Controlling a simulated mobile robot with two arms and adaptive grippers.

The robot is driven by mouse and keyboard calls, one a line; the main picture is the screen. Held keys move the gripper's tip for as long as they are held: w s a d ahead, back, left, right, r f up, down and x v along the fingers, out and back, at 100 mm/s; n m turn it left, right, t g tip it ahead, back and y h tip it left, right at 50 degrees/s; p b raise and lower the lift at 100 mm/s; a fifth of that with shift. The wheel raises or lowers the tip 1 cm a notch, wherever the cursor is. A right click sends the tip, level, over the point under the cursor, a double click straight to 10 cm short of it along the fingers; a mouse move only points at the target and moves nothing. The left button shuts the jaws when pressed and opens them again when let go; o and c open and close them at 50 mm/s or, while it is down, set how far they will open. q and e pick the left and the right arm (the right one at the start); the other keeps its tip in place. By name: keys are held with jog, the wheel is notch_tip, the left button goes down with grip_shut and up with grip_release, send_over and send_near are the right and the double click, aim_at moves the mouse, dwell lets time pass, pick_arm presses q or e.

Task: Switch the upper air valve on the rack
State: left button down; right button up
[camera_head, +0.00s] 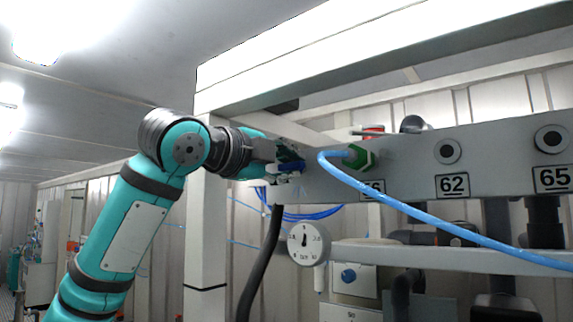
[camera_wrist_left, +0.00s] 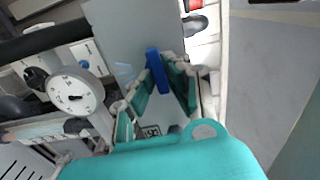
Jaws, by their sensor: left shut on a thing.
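The air valve's blue handle (camera_head: 291,167) is at the left end of the grey rack panel (camera_head: 410,160). In the left wrist view the blue handle (camera_wrist_left: 157,70) stands out from the panel between the teal fingers. My left gripper (camera_head: 288,160) reaches in from the left and is shut on the handle; it also shows in the left wrist view (camera_wrist_left: 160,85). The gripper hides most of the valve in the head view. My right gripper is in neither view.
A green fitting (camera_head: 361,158) with a blue hose (camera_head: 430,219) is right of the gripper. A round gauge (camera_head: 309,243) and a black hose (camera_head: 262,265) hang below. The rack's white post (camera_head: 206,245) stands beside my arm.

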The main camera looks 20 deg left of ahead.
pick_arm(q)
jog(key=shift+m, duration=0.3)
dwell(0.4)
jog(key=c, duration=1.3)
grip_release()
jog(key=shift+w, duration=0.1)
jog(key=shift+c, duration=0.2)
jog(key=v, duration=1.2)
